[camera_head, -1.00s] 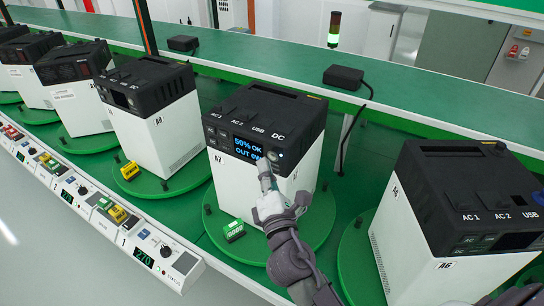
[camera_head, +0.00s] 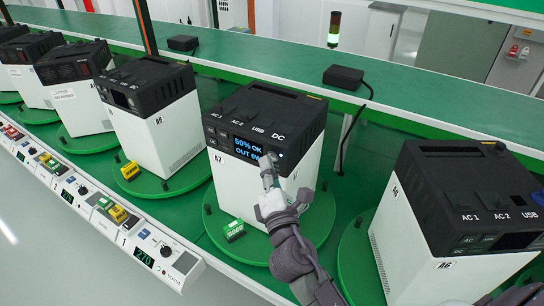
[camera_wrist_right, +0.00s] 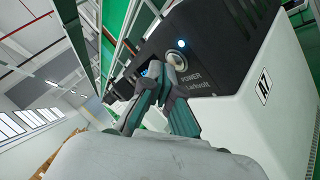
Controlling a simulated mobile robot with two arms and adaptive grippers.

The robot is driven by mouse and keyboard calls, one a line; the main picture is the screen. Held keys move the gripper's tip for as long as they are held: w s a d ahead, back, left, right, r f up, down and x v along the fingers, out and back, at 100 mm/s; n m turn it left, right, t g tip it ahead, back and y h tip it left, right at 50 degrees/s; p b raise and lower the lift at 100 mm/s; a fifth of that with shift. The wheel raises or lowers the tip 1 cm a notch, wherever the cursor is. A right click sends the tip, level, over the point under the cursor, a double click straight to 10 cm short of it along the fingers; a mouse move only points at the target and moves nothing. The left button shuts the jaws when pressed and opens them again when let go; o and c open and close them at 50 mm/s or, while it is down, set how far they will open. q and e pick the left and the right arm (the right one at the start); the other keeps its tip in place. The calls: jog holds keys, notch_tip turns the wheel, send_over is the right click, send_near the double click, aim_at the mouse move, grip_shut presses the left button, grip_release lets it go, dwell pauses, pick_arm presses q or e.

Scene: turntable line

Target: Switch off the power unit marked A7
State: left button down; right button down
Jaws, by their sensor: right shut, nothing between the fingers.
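The power unit marked A7 (camera_head: 256,186) is a white box with a black top, standing on a round green turntable (camera_head: 318,222). Its blue display (camera_head: 247,148) is lit and reads "50% OK" and "OUT 0W". The A7 label (camera_wrist_right: 264,86) shows in the right wrist view. There the round power button (camera_wrist_right: 179,58), with a lit blue-white light just above it, sits over the word "POWER". My right gripper (camera_head: 268,160) is shut and empty, its tips at the front panel by the button. In the wrist view the fingertips (camera_wrist_right: 168,77) overlap the button's lower edge; contact cannot be told.
Unit A6 (camera_head: 440,275) stands at the right and another similar unit (camera_head: 160,130) at the left, with more beyond. A green tag (camera_head: 234,231) lies on A7's turntable. A control strip (camera_head: 150,245) runs along the front edge. A black adapter (camera_head: 345,76) sits on the shelf behind.

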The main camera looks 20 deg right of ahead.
jog(key=shift+w+d, duration=0.25)
dwell(0.6)
jog(key=shift+s, duration=0.1)
jog(key=shift+s+a, duration=0.4)
jog(key=shift+a, duration=0.2)
jog(key=shift+s+a+b, duration=0.4)
jog(key=shift+s+a, duration=0.4)
jog(key=shift+a, duration=0.2)
jog(key=shift+s+a+b, duration=0.4)
jog(key=shift+s+a, duration=0.35)
jog(key=shift+a, duration=0.2)
